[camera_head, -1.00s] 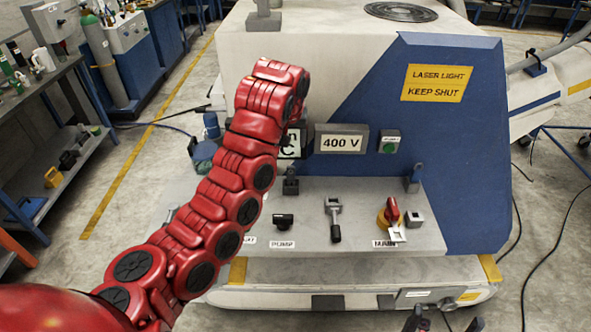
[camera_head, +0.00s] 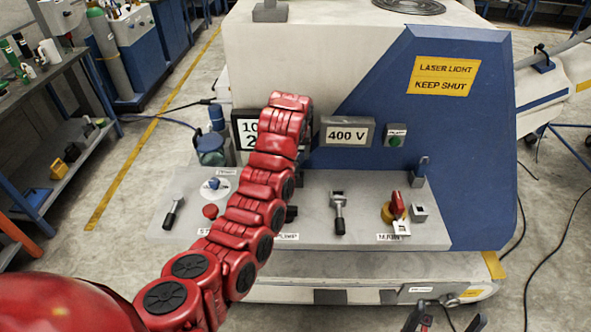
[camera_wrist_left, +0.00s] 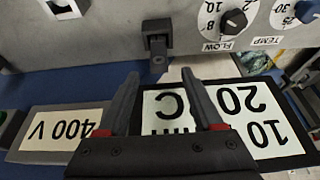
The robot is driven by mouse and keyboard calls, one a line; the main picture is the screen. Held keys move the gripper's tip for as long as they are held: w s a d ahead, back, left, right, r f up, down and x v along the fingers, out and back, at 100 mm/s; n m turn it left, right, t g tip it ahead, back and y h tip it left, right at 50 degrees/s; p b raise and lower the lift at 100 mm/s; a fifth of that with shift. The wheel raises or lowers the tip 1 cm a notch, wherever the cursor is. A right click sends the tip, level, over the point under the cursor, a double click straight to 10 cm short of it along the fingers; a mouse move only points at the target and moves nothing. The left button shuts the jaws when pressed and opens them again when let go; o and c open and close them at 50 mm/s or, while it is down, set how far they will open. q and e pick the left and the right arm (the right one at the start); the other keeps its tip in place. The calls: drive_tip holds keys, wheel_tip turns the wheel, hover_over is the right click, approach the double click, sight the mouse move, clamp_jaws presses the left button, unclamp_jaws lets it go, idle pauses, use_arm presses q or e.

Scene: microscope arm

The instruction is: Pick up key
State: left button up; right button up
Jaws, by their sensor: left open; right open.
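No key shows clearly enough for me to name it with certainty. A small dark fitting with a hanging tab (camera_wrist_left: 158,42) is at the panel's edge in the left wrist view, beyond my fingertips and apart from them. A red and yellow switch (camera_head: 393,208) with a pale, holed tab (camera_head: 402,228) is at the panel's right. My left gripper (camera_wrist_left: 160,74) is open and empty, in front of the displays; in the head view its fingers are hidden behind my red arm. My right gripper (camera_head: 445,320) is open at the bottom edge, below the bench.
The grey control panel (camera_head: 315,228) carries a lever (camera_head: 338,215), a left lever (camera_head: 173,213) and a red button (camera_head: 210,211). A 400 V display (camera_head: 347,132) and a number display (camera_wrist_left: 262,118) stand behind it. A grey post (camera_head: 419,172) stands at right.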

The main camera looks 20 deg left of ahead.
sight(296, 171)
use_arm(q)
drive_tip(key=p+x, duration=0.2)
drive_tip(key=x, duration=0.1)
drive_tip(key=shift+f+p, duration=0.35)
drive_tip(key=shift+f, duration=0.05)
drive_tip(key=shift+x, duration=0.8)
clamp_jaws()
